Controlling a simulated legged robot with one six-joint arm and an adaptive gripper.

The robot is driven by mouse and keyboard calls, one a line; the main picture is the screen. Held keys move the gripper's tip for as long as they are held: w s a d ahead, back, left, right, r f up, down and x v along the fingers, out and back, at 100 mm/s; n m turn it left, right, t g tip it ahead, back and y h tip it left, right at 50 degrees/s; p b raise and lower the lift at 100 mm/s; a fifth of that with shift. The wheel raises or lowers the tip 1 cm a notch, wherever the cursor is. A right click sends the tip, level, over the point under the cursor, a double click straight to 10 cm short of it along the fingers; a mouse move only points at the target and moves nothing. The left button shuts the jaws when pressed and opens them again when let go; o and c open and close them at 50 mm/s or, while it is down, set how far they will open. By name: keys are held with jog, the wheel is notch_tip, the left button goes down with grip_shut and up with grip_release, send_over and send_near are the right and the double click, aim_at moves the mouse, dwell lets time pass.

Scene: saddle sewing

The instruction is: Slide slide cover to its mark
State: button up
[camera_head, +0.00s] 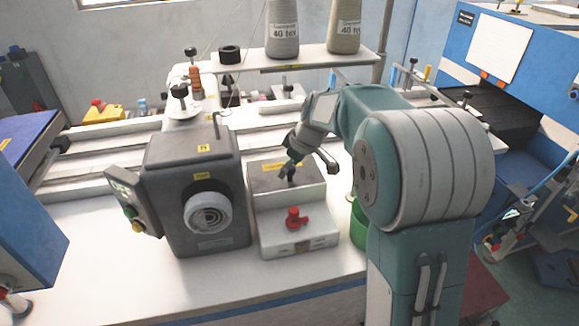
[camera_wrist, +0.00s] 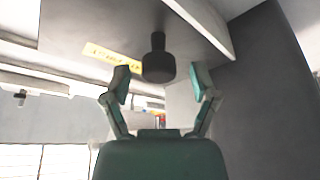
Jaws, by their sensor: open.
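The slide cover (camera_head: 268,184) is a dark grey plate on top of a white box, with a black knob and a yellow label. In the wrist view the cover (camera_wrist: 75,25) appears at the top as a grey surface, with its black knob (camera_wrist: 158,60) pointing toward the fingers. My gripper (camera_wrist: 161,78) is open, with one fingertip on each side of the knob and visible gaps between. In the head view my gripper (camera_head: 291,165) is above the cover, partly hiding the knob. I cannot make out a separate mark for the cover.
A dark grey machine (camera_head: 195,165) with a round white dial stands directly left of the box. A red knob (camera_head: 296,218) sits on the box's lower front. A green container (camera_head: 357,225) is at the right. Thread cones (camera_head: 283,28) stand on a shelf behind. The front white table is clear.

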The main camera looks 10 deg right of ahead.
jog(key=shift+d, duration=0.1)
jog(key=shift+c, duration=0.9)
grip_shut()
jog(key=w, duration=1.1)
jog(key=shift+w, duration=0.4)
jog(key=shift+o, duration=0.9)
grip_release()
jog(key=shift+w+f, duration=0.1)
jog(key=shift+w, duration=0.05)
